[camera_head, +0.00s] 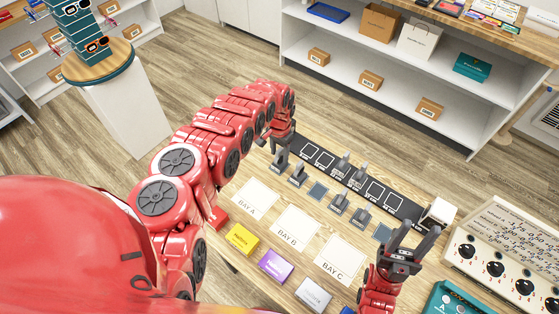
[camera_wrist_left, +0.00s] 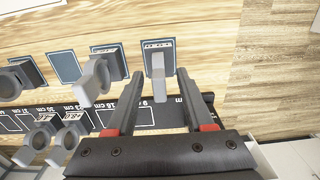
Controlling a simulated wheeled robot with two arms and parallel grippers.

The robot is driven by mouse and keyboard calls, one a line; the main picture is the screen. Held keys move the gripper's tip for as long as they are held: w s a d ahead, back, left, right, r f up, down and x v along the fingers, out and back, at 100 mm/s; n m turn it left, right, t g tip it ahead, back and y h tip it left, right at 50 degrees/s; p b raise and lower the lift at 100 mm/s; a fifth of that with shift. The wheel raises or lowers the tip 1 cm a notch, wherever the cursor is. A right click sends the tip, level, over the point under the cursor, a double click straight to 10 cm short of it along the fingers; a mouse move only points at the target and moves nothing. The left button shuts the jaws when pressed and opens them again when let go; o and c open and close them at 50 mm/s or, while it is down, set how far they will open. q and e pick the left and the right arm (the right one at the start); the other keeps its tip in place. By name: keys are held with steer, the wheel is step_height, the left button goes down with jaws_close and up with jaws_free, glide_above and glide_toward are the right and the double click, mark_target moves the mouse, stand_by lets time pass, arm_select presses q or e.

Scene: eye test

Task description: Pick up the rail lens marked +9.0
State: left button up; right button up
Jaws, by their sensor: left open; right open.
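Several grey rail lenses stand on the wooden table. My left gripper (camera_head: 281,139) is open, beside the end lens of the near row (camera_head: 280,160). In the left wrist view a lens (camera_wrist_left: 158,78) on a small dark base shows edge-on between the open fingers of my left gripper (camera_wrist_left: 160,71); I see no contact. The base labels are too small to read, so I cannot tell which lens is marked +9.0. Other lenses (camera_head: 298,175) (camera_head: 339,203) (camera_head: 362,218) stand in the same row. My right gripper (camera_head: 421,227) is open and empty at the right.
A dark rail (camera_head: 379,190) with cm marks runs behind the row; two lenses (camera_head: 342,168) stand there. Empty blue pads (camera_head: 318,190) lie between lenses. Bay cards (camera_head: 251,198), coloured boxes (camera_head: 276,266) and a white block (camera_head: 439,211) are nearby.

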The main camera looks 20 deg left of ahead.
arm_select(q)
steer(key=shift+s+f, duration=0.1)
steer(key=shift+f, duration=0.8)
jaws_close()
